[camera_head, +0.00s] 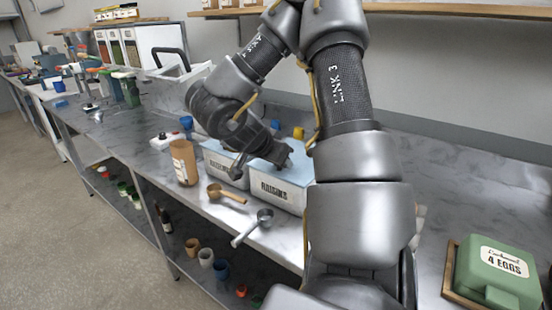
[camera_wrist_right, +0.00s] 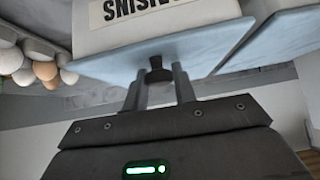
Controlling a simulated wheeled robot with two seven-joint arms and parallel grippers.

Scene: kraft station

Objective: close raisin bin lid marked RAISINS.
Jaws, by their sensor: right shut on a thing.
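The white bin marked RAISINS (camera_head: 276,195) stands on the marble counter. Its pale blue lid (camera_head: 297,172) lies over its top; I cannot tell whether it is fully seated. In the right wrist view the bin's white wall (camera_wrist_right: 110,35) and label appear upside down, with the blue lid (camera_wrist_right: 195,45) beyond the fingers. My right gripper (camera_head: 284,160) reaches down over the lid from the left. In the right wrist view my right gripper (camera_wrist_right: 160,80) is shut on the lid's dark knob (camera_wrist_right: 157,68). My left gripper is not in view.
A second white bin (camera_head: 222,168) with a blue lid stands close on the left. A brown canister (camera_head: 184,162), a wooden scoop (camera_head: 226,194) and a metal scoop (camera_head: 252,226) are near the front. A green egg box (camera_head: 495,275) is at right; eggs (camera_wrist_right: 45,70) show in the wrist view.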

